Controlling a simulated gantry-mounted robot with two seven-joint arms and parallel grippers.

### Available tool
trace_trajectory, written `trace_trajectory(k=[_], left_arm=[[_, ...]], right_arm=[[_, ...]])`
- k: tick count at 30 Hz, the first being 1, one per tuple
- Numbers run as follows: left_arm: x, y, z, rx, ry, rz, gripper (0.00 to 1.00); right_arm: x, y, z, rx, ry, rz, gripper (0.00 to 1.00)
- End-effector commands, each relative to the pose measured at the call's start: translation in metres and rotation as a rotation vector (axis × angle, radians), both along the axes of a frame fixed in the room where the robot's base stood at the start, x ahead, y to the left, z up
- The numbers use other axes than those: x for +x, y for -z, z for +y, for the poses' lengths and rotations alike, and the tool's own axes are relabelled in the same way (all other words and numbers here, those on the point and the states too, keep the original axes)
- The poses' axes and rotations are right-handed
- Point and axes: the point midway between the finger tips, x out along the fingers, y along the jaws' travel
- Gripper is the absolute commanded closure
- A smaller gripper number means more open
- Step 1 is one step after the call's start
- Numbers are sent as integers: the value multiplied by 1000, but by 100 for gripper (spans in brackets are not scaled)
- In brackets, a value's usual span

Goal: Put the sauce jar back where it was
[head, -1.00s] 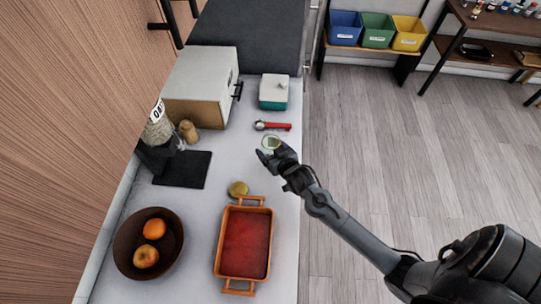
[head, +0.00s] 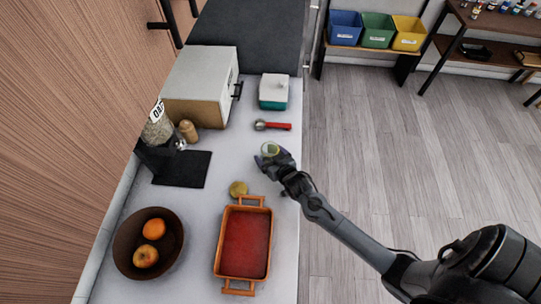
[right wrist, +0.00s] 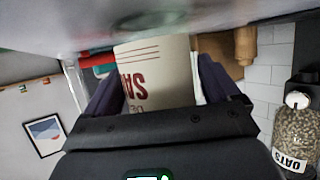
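The sauce jar (head: 270,149) shows as a small round, pale greenish open top at the counter's right side, beyond the baking dish. In the right wrist view the jar (right wrist: 157,70) has a cream label with red letters, upside down in the picture, and sits between my two dark fingers. My right gripper (head: 274,157) is shut on it. Whether the jar's base touches the counter I cannot tell. A round gold lid (head: 238,188) lies on the counter near the orange dish (head: 218,240) of red sauce. My left gripper is not in view.
A red-handled scoop (head: 273,126) and a teal-and-white box (head: 273,92) are beyond the jar. A black mat (head: 182,170), oats jar (head: 158,130), wooden shaker (head: 188,131) and fruit bowl (head: 125,240) are left. Counter (head: 225,155) between mat and jar is clear.

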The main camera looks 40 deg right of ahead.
Motion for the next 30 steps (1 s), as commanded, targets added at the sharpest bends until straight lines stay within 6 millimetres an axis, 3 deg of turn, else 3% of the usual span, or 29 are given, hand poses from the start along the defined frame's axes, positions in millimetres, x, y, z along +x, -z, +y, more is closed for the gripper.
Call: trace_trajectory(k=[11,14,30], left_arm=[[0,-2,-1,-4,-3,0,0],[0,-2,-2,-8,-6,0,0],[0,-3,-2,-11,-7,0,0]], right_arm=[[0,-4,0,0,0,0,0],[-8,-5,2,0,0,2,0],[-89,-40,19,2,-1,2,0]])
